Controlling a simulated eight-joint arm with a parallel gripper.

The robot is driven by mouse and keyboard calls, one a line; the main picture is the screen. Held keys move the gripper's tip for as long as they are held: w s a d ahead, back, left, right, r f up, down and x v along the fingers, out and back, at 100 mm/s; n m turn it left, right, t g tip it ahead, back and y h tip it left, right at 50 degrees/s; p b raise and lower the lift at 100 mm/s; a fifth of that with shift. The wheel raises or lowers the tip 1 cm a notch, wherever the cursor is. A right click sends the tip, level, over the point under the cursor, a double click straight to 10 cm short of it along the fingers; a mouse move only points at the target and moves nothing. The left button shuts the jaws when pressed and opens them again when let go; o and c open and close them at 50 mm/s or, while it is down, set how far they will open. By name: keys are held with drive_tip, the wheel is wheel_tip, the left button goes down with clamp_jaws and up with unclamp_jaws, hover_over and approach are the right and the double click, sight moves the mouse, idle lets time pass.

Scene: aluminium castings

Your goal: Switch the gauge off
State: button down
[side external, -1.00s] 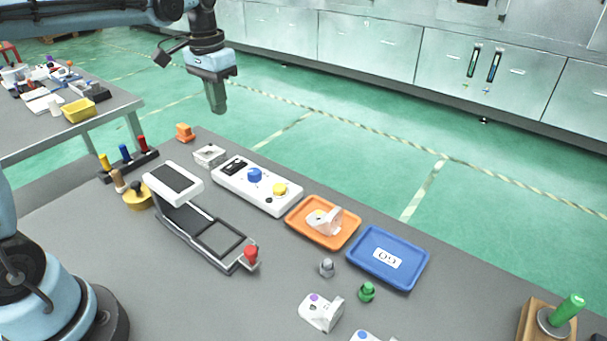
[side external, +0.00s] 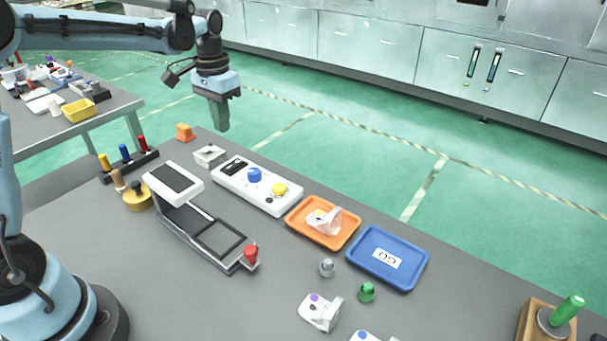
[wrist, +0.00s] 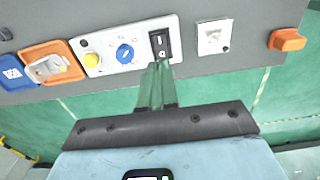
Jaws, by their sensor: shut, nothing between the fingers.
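A white control box (side external: 257,186) lies on the grey table, with a black rocker switch (side external: 234,166) at its left end, a blue knob (side external: 255,174) and a yellow button (side external: 279,189). In the wrist view, the box (wrist: 103,64) shows its switch (wrist: 160,43) just beyond my fingertips. A grey measuring stand with a dark, blank-looking display (side external: 174,178) and a red knob (side external: 251,252) stands in front of the box. My gripper (side external: 222,128) is shut and empty, pointing down above and behind the box. It also shows in the wrist view (wrist: 162,66), seemingly apart from the switch.
A small white box (side external: 209,155) and an orange block (side external: 185,132) sit left of the control box. An orange tray (side external: 346,236) holding a casting and a blue tray (side external: 409,277) labelled GO lie to its right. The table's far edge runs behind them.

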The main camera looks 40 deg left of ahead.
sight(229, 167)
wheel_tip(229, 167, down, 10)
drive_tip(key=shift+r, duration=0.15)
drive_tip(key=shift+s, duration=0.1)
idle(0.5)
